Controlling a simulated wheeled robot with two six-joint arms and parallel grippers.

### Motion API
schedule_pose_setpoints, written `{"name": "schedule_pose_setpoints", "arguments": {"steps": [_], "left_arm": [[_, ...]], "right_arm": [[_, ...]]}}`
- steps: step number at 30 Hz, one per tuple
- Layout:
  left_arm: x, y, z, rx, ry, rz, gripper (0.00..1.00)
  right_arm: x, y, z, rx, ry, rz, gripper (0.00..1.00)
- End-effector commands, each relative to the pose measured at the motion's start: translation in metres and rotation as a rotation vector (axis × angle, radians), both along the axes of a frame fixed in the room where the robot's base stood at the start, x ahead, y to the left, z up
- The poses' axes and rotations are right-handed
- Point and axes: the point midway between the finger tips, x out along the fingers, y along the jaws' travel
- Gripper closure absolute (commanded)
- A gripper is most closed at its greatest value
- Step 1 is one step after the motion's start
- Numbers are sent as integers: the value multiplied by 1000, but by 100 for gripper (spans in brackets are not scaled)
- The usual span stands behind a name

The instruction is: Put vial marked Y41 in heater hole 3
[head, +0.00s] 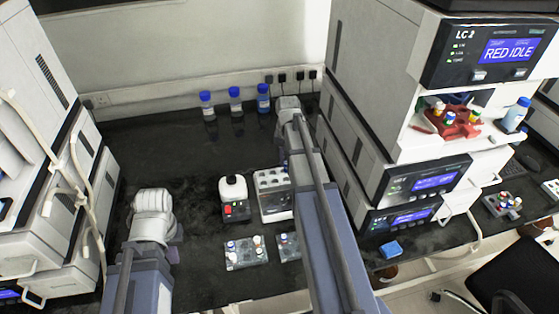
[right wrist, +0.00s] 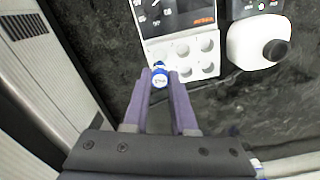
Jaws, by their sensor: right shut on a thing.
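In the right wrist view my right gripper (right wrist: 160,82) is shut on a small vial (right wrist: 160,76) with a blue edge and a white top; its mark is too small to read. The vial shows just beside the near edge of the white heater block (right wrist: 162,50), which has two rows of round holes. I cannot tell how high it is held. In the head view the heater (head: 268,180) stands mid-bench, partly hidden by my right arm, which also hides the right gripper. My left arm ends over the left of the bench; its gripper (head: 176,232) is mostly hidden.
A white-topped device with a red button (head: 234,198) stands left of the heater. Vial racks (head: 245,252) lie in front. Several blue-capped bottles (head: 235,100) stand at the back wall. Tall instruments (head: 400,130) flank the bench. The bench's left middle is clear.

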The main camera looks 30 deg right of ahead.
Motion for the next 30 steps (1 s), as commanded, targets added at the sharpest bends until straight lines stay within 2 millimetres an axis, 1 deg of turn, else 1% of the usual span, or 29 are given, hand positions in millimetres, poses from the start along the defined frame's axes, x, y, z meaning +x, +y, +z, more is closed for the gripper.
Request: {"name": "schedule_pose_setpoints", "arguments": {"steps": [8, 18, 21, 30], "left_arm": [[0, 0, -8, 0, 0, 0, 100], [0, 0, -33, 0, 0, 0, 100], [0, 0, -38, 0, 0, 0, 100], [0, 0, -39, 0, 0, 0, 100]], "right_arm": [[0, 0, -8, 0, 0, -1, 100], [0, 0, -33, 0, 0, -1, 100], [0, 0, -38, 0, 0, -1, 100], [0, 0, -39, 0, 0, -1, 100]]}}
